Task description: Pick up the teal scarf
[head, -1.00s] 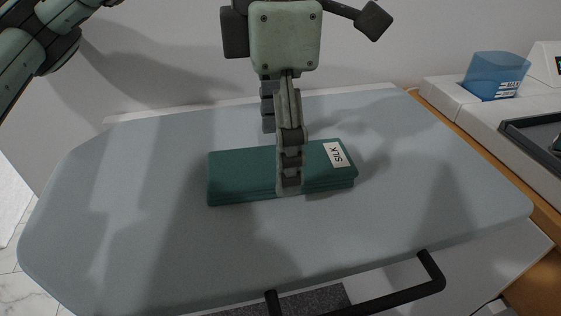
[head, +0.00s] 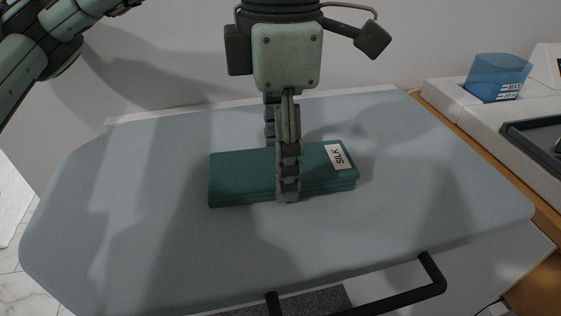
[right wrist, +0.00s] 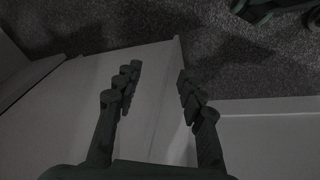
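The teal scarf (head: 242,178) is a flat folded bundle with a white "SILK" label (head: 338,157) at its right end. It lies on the pale blue-grey ironing board (head: 130,220). My left gripper (head: 279,165) points down over the middle of the scarf. It is open, one finger on the near side and one on the far side. The near finger hides a strip of the scarf, and the far fingertip is partly hidden. My right gripper (right wrist: 158,95) is open and empty in the right wrist view, away from the scarf.
A white appliance with a blue translucent tank (head: 497,77) stands on the right, beside a dark tray (head: 540,140). A black bar handle (head: 390,298) runs below the board's front edge. The board is clear on both sides of the scarf. A wall rises behind.

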